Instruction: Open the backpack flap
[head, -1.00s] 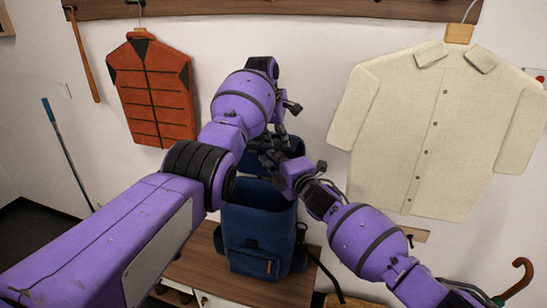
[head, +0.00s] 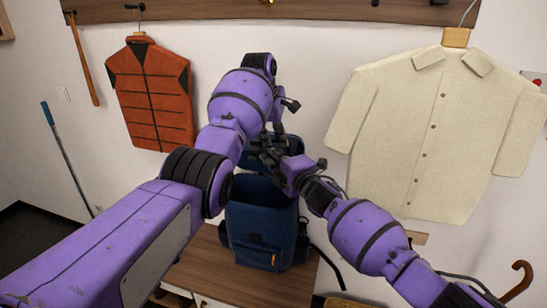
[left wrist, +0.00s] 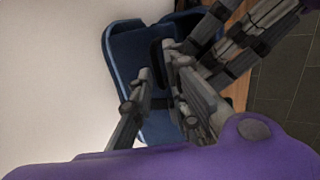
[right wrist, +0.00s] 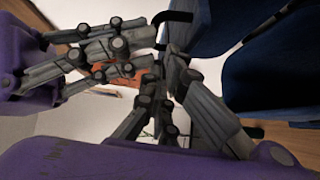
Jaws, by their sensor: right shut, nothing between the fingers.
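The blue backpack (head: 262,232) stands upright on a wooden bench with its top open. Its blue flap (head: 287,152) is raised behind my grippers, partly hidden by them. The flap also shows in the left wrist view (left wrist: 122,48). My left gripper (head: 277,134) points down at the flap; its fingers (left wrist: 157,60) are apart, with nothing clearly between them. My right gripper (head: 261,151) reaches in from the right, above the pack's opening, close to the left fingers. Its fingers (right wrist: 165,62) are closed and empty. Whether either gripper touches the flap is hard to tell.
The wooden bench (head: 205,262) has bare space left of the pack. An orange vest (head: 152,95) and a cream shirt (head: 433,135) hang on the wall to either side. My two grippers nearly overlap, leaving little room between them.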

